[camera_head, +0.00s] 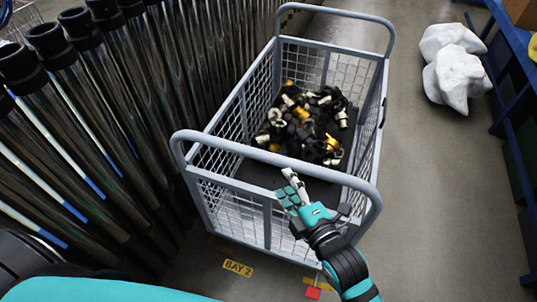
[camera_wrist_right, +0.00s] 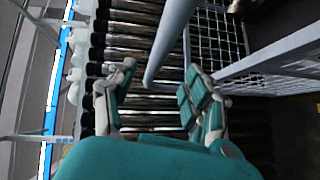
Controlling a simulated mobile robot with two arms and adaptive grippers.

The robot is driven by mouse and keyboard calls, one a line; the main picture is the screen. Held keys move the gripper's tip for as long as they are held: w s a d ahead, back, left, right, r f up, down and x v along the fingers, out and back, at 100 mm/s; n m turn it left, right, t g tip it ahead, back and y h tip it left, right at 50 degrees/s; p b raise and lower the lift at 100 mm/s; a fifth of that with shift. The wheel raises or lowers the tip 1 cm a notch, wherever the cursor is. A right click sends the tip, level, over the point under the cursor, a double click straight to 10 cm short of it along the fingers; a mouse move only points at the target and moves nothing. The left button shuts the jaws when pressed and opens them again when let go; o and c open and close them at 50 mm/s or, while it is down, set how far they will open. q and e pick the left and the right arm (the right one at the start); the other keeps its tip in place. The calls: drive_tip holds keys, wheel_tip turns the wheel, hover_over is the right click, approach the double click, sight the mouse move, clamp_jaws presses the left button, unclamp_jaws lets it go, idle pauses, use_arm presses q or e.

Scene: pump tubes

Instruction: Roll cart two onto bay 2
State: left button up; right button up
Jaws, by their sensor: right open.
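A grey mesh cart (camera_head: 246,152) stands in the middle of the head view, with a raised handle at each end. It holds a pile of black, yellow and white fittings (camera_head: 305,125). No number on it is readable. A yellow "BAY 2" floor label (camera_head: 238,268) lies just in front of the cart's near end. My right gripper (camera_head: 287,186) is open at the near handle. In the right wrist view the handle bar (camera_wrist_right: 170,45) runs between the spread fingers of the gripper (camera_wrist_right: 160,78); I cannot tell whether they touch it. My left gripper is out of view.
A dense row of dark pipes (camera_head: 110,130) stands close along the cart's left side. White lumpy objects (camera_head: 455,65) lie on the floor at the upper right, near a blue rack (camera_head: 515,90). The grey floor right of the cart is clear. A red marker (camera_head: 312,293) shows near my right forearm.

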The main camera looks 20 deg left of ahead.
sight(273, 163)
drive_tip(key=x, duration=1.1)
drive_tip(key=shift+p, duration=0.35)
drive_tip(key=shift+d, duration=0.1)
clamp_jaws()
drive_tip(key=shift+w, duration=0.15)
